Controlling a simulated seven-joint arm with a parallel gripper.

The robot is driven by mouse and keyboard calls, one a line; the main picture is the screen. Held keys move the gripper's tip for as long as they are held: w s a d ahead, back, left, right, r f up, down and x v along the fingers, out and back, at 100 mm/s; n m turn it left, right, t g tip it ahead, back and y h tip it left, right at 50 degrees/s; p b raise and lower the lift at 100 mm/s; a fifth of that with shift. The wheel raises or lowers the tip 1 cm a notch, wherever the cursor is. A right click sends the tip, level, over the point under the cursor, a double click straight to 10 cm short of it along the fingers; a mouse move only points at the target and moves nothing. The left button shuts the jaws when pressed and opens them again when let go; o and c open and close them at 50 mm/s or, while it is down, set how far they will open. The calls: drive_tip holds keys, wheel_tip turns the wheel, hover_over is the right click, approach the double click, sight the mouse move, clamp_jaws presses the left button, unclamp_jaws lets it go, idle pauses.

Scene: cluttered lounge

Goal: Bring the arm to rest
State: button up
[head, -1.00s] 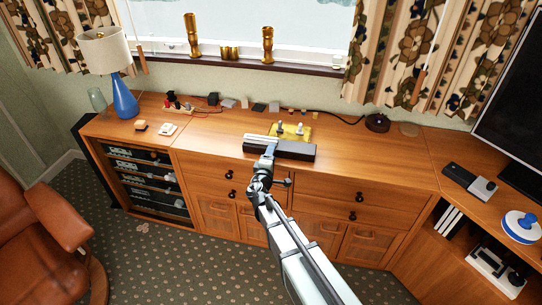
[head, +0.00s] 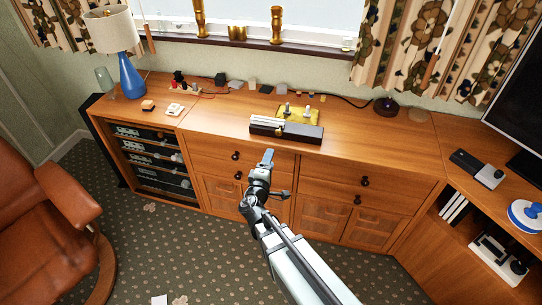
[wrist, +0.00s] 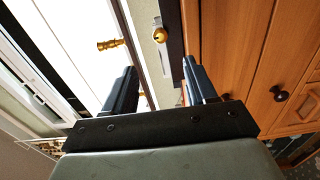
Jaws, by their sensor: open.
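My gripper (head: 268,158) is in front of the wooden sideboard (head: 215,112), near its front edge and drawers in the head view. In the wrist view my gripper (wrist: 160,82) shows two dark fingers spread apart with nothing between them. A black box-shaped device (head: 300,134) with a silver bar (head: 270,122) on it sits on the sideboard top, beyond the gripper. The device and gripper are apart. A yellow plate (head: 300,113) with small silver pieces lies behind the device.
A blue lamp (head: 130,78) and a glass stand at the left of the sideboard. A dark round object (head: 386,106) is at the right. A brown leather armchair (head: 70,200) stands at left. Carpet (head: 170,245) is open between armchair and sideboard.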

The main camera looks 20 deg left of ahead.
drive_tip(key=shift+s, duration=0.15)
idle(0.6)
drive_tip(key=s+d+f+m+g+h, duration=0.2)
drive_tip(key=s+d+f+m+g, duration=0.1)
drive_tip(key=s+d+f+g, duration=0.4)
drive_tip(key=s+d+f+m+g+h, duration=0.1)
drive_tip(key=s+d+f+m+g, duration=0.25)
drive_tip(key=s+f, duration=0.5)
drive_tip(key=s+d+f+m+g+h, duration=0.25)
drive_tip(key=s+d+f+g, duration=0.35)
drive_tip(key=f, duration=0.4)
drive_tip(key=s+d+f+m+g+y, duration=0.2)
drive_tip(key=s+d+f+m+g, duration=0.2)
drive_tip(key=s+d, duration=0.5)
drive_tip(key=s+d+f+m+g+y, duration=0.3)
drive_tip(key=s+d+f+m+g, duration=0.1)
drive_tip(key=s+d+f, duration=0.3)
drive_tip(key=shift+s+d+m, duration=0.5)
drive_tip(key=shift+s+d, duration=0.65)
drive_tip(key=shift+d, duration=0.85)
